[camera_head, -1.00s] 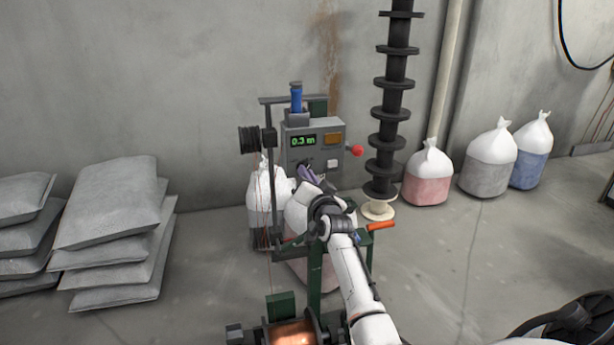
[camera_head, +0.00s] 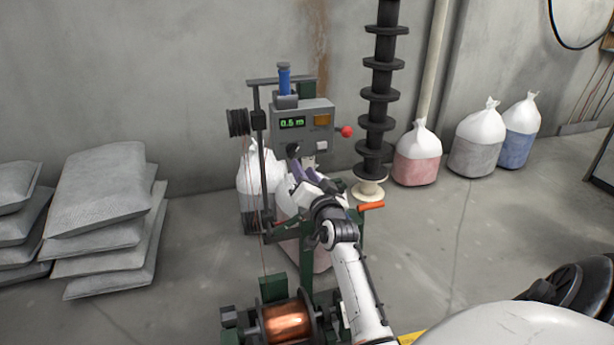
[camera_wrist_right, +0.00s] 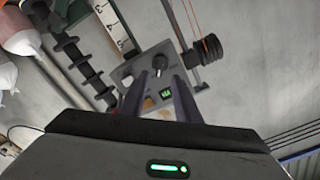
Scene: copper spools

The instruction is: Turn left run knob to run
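The grey control box (camera_head: 303,122) stands on the winding machine. It has a green display reading about 0.6 m and an amber button (camera_head: 321,119). The dark run knob (camera_head: 293,150) is low on its left; it also shows in the right wrist view (camera_wrist_right: 160,63). I cannot tell its setting. My right gripper (camera_head: 303,170) is just in front of and below the knob in the head view. In the wrist view its two fingers (camera_wrist_right: 160,78) are apart and empty, with the knob just beyond the gap between the tips. My left gripper is not in view.
A red knob (camera_head: 346,131) sticks out right of the box. A copper spool (camera_head: 287,322) sits low on the machine. A stack of black spools (camera_head: 379,95) stands close right. Grey sacks (camera_head: 105,215) are piled left; tied bags (camera_head: 417,160) line the wall.

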